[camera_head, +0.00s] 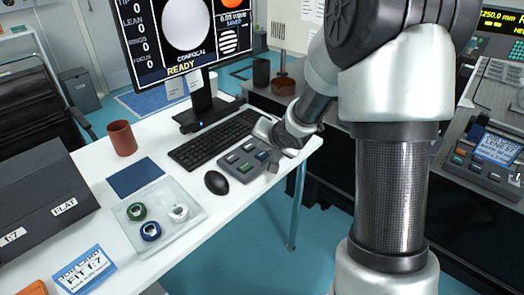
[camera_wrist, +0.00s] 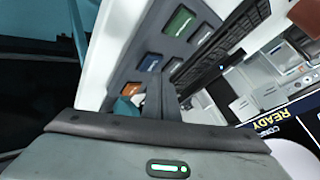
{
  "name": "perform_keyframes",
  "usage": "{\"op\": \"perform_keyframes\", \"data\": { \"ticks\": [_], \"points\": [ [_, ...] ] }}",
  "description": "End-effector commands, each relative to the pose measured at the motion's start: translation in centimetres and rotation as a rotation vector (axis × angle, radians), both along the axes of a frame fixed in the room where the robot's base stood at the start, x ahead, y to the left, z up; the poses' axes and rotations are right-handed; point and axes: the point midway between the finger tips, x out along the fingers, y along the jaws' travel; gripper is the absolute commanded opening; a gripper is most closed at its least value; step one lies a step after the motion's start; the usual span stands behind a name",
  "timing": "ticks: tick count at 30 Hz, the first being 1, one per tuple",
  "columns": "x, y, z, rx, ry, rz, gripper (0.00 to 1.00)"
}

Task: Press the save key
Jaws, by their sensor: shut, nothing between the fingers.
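A grey keypad (camera_head: 245,161) with several keys lies on the white table, right of the mouse. In the wrist view the keypad (camera_wrist: 160,45) shows a green key (camera_wrist: 179,21), a blue key (camera_wrist: 150,62), an orange key (camera_wrist: 131,88) and grey keys. The key labels are too small to read, so I cannot tell which one is save. My gripper (camera_head: 273,167) is shut and empty at the keypad's right end. Its closed fingers (camera_wrist: 156,84) show over the keypad beside the blue and orange keys. I cannot tell whether they touch it.
A black keyboard (camera_head: 215,139) lies behind the keypad, and a black mouse (camera_head: 216,182) lies to its left. A monitor (camera_head: 185,40) reading READY stands behind. A clear tray (camera_head: 160,216) with small rings and a brown cup (camera_head: 121,138) stand further left. The table edge is close on the right.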

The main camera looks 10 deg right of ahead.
Motion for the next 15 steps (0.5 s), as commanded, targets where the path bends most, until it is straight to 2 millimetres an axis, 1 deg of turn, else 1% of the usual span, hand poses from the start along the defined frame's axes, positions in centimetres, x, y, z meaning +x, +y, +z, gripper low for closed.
{"op": "perform_keyframes", "data": {
  "ticks": [1, 11, 15],
  "points": [
    [-0.02, 0.00, 0.25, 0.000, 0.000, 0.000, 0.00],
    [0.00, 0.02, 0.25, 0.000, 0.000, 0.000, 0.00],
    [0.01, 0.02, 1.06, 0.001, -0.001, 0.001, 0.00]
  ]
}}
